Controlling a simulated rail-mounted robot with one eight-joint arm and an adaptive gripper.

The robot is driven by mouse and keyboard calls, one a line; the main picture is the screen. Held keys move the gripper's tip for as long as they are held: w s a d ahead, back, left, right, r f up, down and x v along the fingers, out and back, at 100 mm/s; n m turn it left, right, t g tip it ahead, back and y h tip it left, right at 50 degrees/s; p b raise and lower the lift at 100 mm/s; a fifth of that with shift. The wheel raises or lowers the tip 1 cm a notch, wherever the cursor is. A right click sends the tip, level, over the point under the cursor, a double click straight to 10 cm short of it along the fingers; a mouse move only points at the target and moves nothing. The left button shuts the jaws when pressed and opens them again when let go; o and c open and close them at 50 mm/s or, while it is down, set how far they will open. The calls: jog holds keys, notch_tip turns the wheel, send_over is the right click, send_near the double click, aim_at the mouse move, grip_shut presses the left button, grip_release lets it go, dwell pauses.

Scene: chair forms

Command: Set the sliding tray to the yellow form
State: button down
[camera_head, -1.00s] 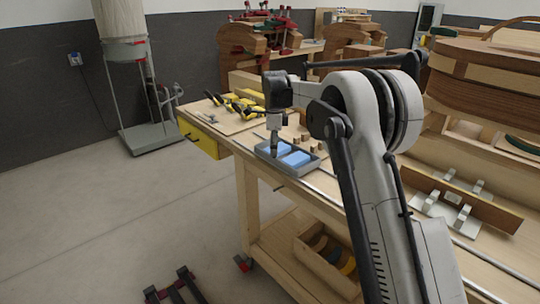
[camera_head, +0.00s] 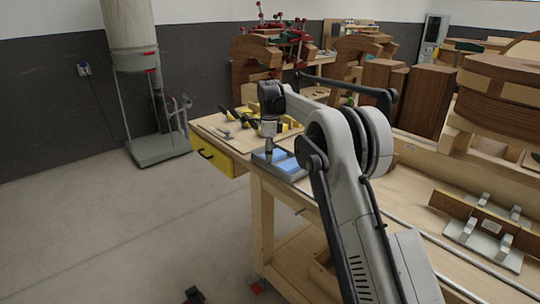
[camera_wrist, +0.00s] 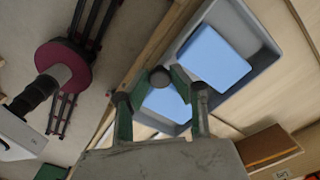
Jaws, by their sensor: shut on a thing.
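The grey sliding tray (camera_head: 291,180) sits on the bench near its far left end and holds light blue pads (camera_head: 286,164). It also shows in the wrist view (camera_wrist: 268,42) with two blue pads. My gripper (camera_head: 269,150) is over the tray's left part, pointing down. In the wrist view my gripper (camera_wrist: 160,88) is shut on a dark round knob (camera_wrist: 160,77) at the tray's edge. Yellow-and-black pieces (camera_head: 243,117) lie on a board just beyond the tray. I cannot tell whether one of them is the yellow form.
A metal rail (camera_head: 400,229) runs along the bench's front edge. A wooden jig with metal brackets (camera_head: 483,232) stands at right. The floor at left is mostly clear.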

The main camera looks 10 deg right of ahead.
jog(key=shift+w+r, duration=0.1)
jog(key=shift+w, duration=0.05)
jog(key=c, duration=1.5)
grip_release()
jog(key=shift+w+a, duration=0.1)
jog(key=shift+a, duration=0.05)
notch_tip(320, 180, up, 12)
jog(key=shift+f, duration=0.1)
